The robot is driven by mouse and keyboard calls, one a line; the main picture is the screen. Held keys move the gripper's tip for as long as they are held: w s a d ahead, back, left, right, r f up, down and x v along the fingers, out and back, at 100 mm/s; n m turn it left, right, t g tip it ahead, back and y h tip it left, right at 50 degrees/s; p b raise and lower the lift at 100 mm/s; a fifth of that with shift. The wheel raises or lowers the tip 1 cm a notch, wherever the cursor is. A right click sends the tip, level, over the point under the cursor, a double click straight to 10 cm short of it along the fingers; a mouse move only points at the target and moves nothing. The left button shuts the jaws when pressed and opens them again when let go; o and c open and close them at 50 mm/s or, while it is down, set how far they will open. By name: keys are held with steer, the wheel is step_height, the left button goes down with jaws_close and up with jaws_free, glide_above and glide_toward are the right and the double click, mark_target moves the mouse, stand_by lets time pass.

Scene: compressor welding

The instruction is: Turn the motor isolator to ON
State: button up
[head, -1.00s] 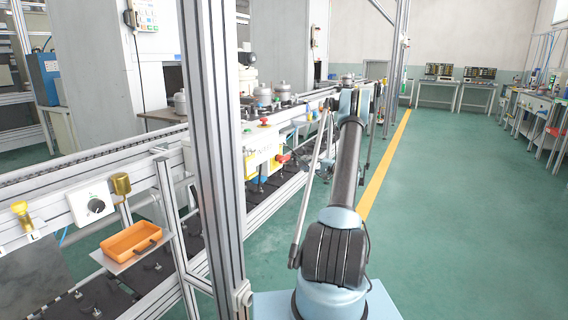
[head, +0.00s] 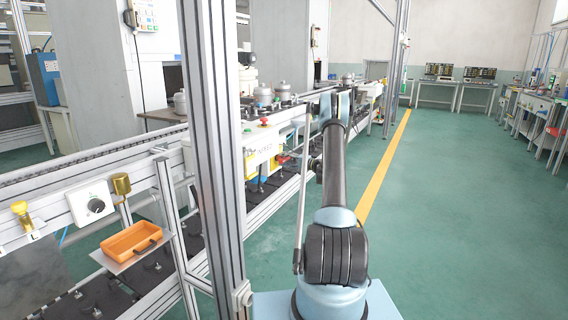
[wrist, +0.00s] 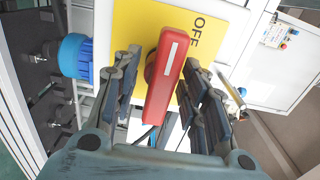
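The motor isolator's red handle (wrist: 172,70), with a white stripe along it, stands in the middle of the wrist view. It is in front of a yellow plate (wrist: 132,28) with the word OFF printed at the right of the handle's upper end. My gripper (wrist: 163,92) is open, with one finger on each side of the handle. A gap shows on the left side; on the right the finger is very near, and I cannot tell if it touches.
A blue round connector (wrist: 75,56) sits left of the yellow plate. In the head view an aluminium post (head: 212,150) stands left of my arm. An orange tray (head: 132,240) and a white rotary switch box (head: 91,204) are on the line at left. The green floor at right is clear.

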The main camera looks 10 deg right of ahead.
steer(key=c, duration=0.8)
